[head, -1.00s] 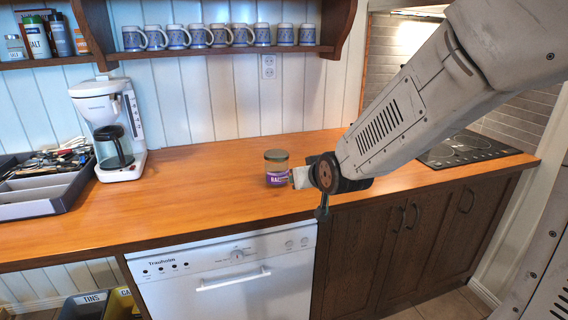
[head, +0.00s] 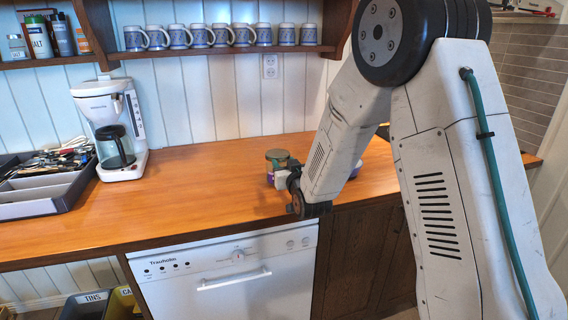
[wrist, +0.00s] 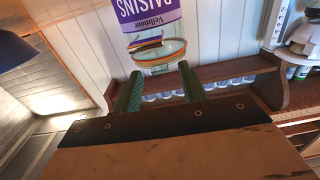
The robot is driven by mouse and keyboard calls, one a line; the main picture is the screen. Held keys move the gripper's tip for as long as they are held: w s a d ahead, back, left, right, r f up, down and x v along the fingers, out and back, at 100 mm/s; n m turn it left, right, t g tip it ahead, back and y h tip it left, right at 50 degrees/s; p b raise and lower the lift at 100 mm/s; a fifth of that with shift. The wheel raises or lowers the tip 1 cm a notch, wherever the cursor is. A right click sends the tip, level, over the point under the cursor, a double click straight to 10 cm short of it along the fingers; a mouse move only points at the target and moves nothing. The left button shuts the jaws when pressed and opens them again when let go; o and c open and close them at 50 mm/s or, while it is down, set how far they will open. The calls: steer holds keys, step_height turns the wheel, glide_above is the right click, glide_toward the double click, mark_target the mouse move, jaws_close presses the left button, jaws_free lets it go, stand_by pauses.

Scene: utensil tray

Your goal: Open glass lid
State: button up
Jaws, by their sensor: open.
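A raisins jar (head: 270,175) stands upright on the wooden counter, with an olive-tinted lid (head: 276,154) on top. In the wrist view the picture is upside down; the jar's purple label (wrist: 150,12) is at the top and the round, see-through lid (wrist: 160,52) is below it. My gripper (head: 284,176) is at the jar's near right side and hides part of it. In the wrist view the two green fingers of my gripper (wrist: 158,72) are apart and empty, with the lid just beyond their tips. I cannot tell whether they touch it.
A coffee maker (head: 112,130) and a grey utensil tray (head: 45,200) stand to the left. A shelf of mugs (head: 220,50) hangs behind. A purple object (head: 356,169) shows partly behind my arm. The counter between coffee maker and jar is clear.

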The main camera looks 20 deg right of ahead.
steer(key=shift+w, duration=0.65)
jaws_close()
steer(key=shift+a+r, duration=0.15)
